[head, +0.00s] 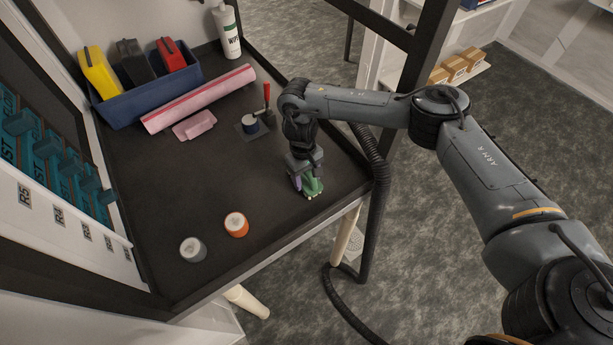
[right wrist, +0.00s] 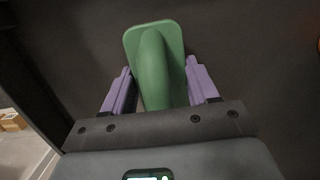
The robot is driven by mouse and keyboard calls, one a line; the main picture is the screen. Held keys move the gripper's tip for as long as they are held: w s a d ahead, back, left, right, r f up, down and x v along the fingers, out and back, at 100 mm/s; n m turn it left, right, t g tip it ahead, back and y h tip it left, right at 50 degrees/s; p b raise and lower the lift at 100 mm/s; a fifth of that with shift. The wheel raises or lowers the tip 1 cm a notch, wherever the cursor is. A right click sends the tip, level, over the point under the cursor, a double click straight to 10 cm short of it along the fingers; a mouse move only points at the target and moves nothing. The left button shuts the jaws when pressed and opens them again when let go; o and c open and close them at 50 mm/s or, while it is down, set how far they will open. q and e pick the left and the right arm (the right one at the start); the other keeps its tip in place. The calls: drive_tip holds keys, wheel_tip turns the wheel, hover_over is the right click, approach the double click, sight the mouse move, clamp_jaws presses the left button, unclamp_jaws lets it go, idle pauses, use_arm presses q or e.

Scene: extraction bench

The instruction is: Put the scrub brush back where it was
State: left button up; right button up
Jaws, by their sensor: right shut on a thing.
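The green scrub brush (head: 313,186) is at the right part of the black bench top, near its front right edge. My right gripper (head: 302,182) is shut on it from above. In the right wrist view the brush (right wrist: 155,60) shows a flat green base with a raised handle, and the purple fingers of the gripper (right wrist: 160,92) stand on both sides of the handle. I cannot tell whether the brush touches the bench top. My left gripper is not in view.
An orange-rimmed jar (head: 236,224) and a grey jar (head: 193,249) stand at the front. A red-handled clamp (head: 266,96), pink roll (head: 200,97), pink sponge-like piece (head: 195,125), blue bin (head: 150,93) and white bottle (head: 227,32) are behind. The bench's middle is clear.

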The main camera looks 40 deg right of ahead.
drive_tip(key=o, duration=1)
drive_tip(key=shift+f, duration=0.1)
drive_tip(key=o, duration=0.4)
drive_tip(key=r+p, duration=0.1)
drive_tip(key=r, duration=0.2)
drive_tip(key=w+r+p, duration=0.1)
drive_tip(key=r, duration=0.3)
drive_tip(key=r+p, duration=0.1)
drive_tip(key=r, duration=0.2)
drive_tip(key=shift+w+d+r, duration=0.15)
drive_tip(key=shift+w+r, duration=0.1)
drive_tip(key=shift+r, duration=0.8)
